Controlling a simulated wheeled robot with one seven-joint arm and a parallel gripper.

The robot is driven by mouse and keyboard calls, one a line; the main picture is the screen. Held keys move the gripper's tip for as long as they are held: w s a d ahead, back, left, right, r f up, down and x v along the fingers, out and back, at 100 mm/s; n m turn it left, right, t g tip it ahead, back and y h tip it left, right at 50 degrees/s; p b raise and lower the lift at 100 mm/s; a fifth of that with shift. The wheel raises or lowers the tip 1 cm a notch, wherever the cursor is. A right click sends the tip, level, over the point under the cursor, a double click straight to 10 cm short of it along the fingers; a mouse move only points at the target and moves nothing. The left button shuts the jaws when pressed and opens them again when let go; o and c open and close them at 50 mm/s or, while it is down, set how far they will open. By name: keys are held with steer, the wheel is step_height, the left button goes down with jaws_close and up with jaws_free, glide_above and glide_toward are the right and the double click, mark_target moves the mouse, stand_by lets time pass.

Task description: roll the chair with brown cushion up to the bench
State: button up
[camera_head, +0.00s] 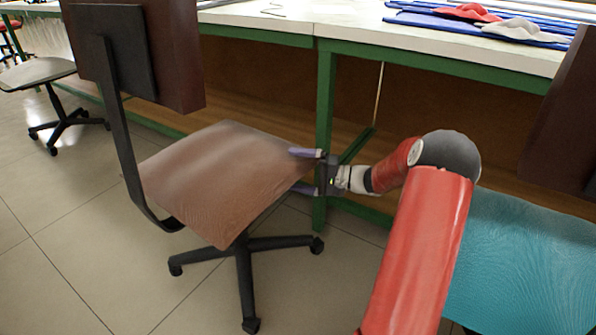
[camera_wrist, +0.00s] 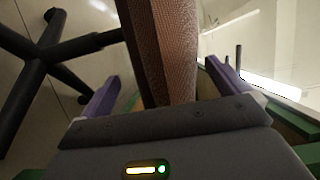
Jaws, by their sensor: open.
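The chair with the brown cushion (camera_head: 225,180) stands at the left of centre in the head view, with a dark backrest (camera_head: 140,50) and a black wheeled base. Its right seat edge is close to the bench's green leg. My gripper (camera_head: 303,171) is at that edge, fingers pointing left, one above and one below the cushion. In the wrist view the cushion edge (camera_wrist: 165,50) lies between the two open purple fingers (camera_wrist: 165,90), with gaps on both sides. The bench (camera_head: 420,50) has a white top and green frame behind the chair.
A chair with a teal cushion (camera_head: 525,260) stands at the right, beside my arm. A grey-seated chair (camera_head: 40,73) is at the far left. Blue rods and red and grey cloths (camera_head: 465,12) lie on the bench top. Tiled floor is clear at the lower left.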

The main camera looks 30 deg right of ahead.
steer(key=v, duration=0.7)
steer(key=shift+s+d+p, duration=0.1)
steer(key=shift+d+p, duration=0.05)
steer(key=shift+p, duration=0.25)
